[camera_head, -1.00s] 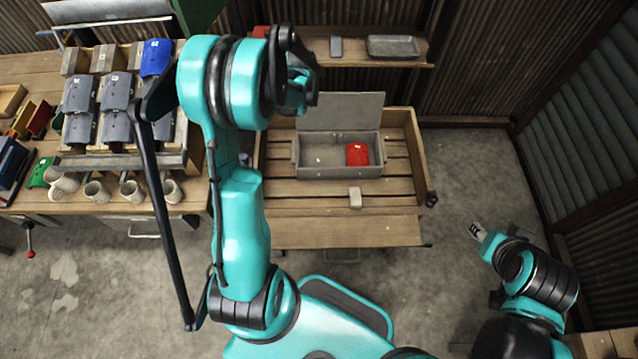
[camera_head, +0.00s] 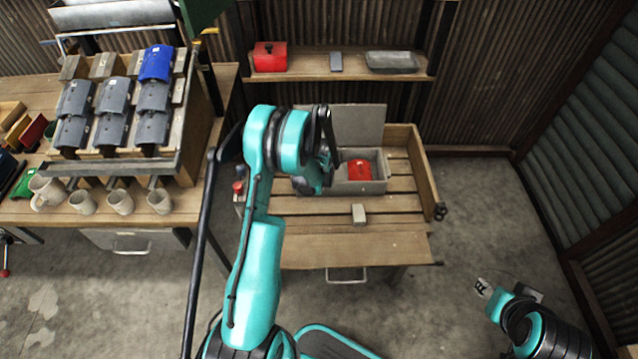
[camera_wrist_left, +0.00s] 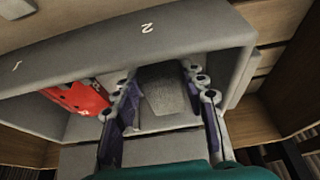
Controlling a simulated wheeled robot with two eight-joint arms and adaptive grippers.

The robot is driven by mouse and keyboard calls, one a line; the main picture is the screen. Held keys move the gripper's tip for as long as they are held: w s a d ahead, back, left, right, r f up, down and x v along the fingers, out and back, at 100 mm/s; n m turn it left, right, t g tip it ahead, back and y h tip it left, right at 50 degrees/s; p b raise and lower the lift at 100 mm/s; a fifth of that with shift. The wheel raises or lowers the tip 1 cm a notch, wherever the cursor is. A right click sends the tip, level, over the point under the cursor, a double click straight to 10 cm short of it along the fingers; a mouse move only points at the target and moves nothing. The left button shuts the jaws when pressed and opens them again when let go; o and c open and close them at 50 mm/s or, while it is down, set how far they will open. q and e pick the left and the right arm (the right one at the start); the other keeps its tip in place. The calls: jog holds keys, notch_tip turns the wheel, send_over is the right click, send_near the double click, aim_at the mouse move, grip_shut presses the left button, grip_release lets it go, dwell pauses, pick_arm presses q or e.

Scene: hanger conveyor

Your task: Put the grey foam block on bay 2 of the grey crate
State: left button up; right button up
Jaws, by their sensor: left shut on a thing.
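The grey crate (camera_head: 375,187) stands on the slatted table, lid open at the back. In the left wrist view its wall (camera_wrist_left: 190,35) carries the numbers 1 and 2. My left gripper (camera_wrist_left: 163,88) is shut on a dark grey block (camera_wrist_left: 168,92), which looks like the grey foam block, on the bay 2 side. I cannot tell whether the block touches the crate floor. In the head view my left gripper (camera_head: 318,185) covers the crate's left part and hides the block. A red item (camera_head: 360,170) lies in the other bay. My right gripper (camera_head: 483,287) is empty, away at lower right.
A small pale block (camera_head: 359,213) lies on the table in front of the crate. A shelf behind holds a red box (camera_head: 270,57), a small grey item (camera_head: 336,61) and a grey tray (camera_head: 392,62). Mugs (camera_head: 120,202) and a rack of covers stand at left.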

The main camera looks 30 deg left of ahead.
pick_arm(q)
notch_tip(320, 180, down, 3)
jog(key=shift+f+b, duration=0.2)
jog(key=shift+b, duration=0.45)
jog(key=shift+r, duration=0.15)
jog(key=o, duration=0.7)
jog(key=shift+o, duration=0.2)
